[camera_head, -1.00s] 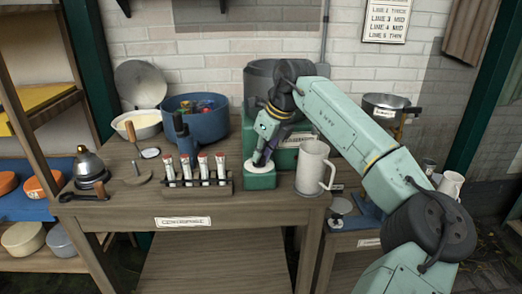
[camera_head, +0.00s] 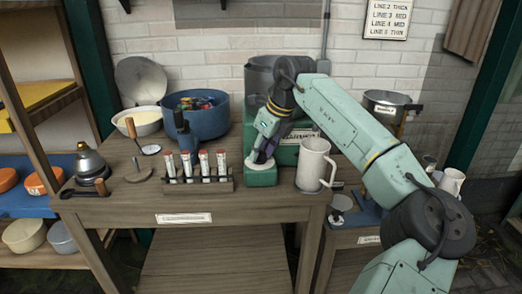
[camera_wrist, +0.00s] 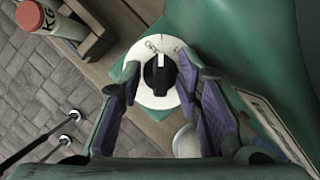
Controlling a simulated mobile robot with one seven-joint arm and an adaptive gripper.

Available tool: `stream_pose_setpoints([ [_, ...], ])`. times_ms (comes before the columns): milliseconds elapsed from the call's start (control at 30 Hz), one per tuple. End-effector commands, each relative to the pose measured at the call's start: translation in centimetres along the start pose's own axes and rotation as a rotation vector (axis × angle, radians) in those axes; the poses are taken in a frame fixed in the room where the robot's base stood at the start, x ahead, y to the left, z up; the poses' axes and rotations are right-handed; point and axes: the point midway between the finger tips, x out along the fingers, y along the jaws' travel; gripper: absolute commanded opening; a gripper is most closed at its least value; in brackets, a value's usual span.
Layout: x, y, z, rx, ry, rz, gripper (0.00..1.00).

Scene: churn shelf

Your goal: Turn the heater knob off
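The heater knob is a black bar on a white dial (camera_wrist: 159,72) with printed marks, on the front of the green heater. In the head view the white dial (camera_head: 262,162) shows on top of the green block (camera_head: 260,178), partly hidden by my gripper (camera_head: 262,152). In the wrist view my gripper (camera_wrist: 160,72) is open, with one purple-padded finger on each side of the knob. Gaps show between the fingers and the black bar. The bar stands nearly upright in that view.
A white jug (camera_head: 313,165) stands close right of the heater's green block. A rack (camera_head: 200,182) of several red-capped vials stands close left. A blue pot (camera_head: 197,115) and a white bowl (camera_head: 140,121) are behind.

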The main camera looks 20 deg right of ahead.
Motion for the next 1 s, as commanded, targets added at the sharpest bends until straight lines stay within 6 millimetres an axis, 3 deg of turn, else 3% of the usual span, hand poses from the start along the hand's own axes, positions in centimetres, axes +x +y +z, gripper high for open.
stream_pose_setpoints([
  [167, -1.5, -0.1, 0.0, 0.002, -0.001, -0.003, 0.31],
  [600, -10.1, 0.0, 0.1, 0.001, -0.001, -0.001, 0.31],
  [800, -11.8, 0.0, 0.0, -0.001, 0.0, 0.0, 0.31],
  [1000, -12.0, 0.0, 0.0, -0.001, 0.0, 0.001, 0.31],
])
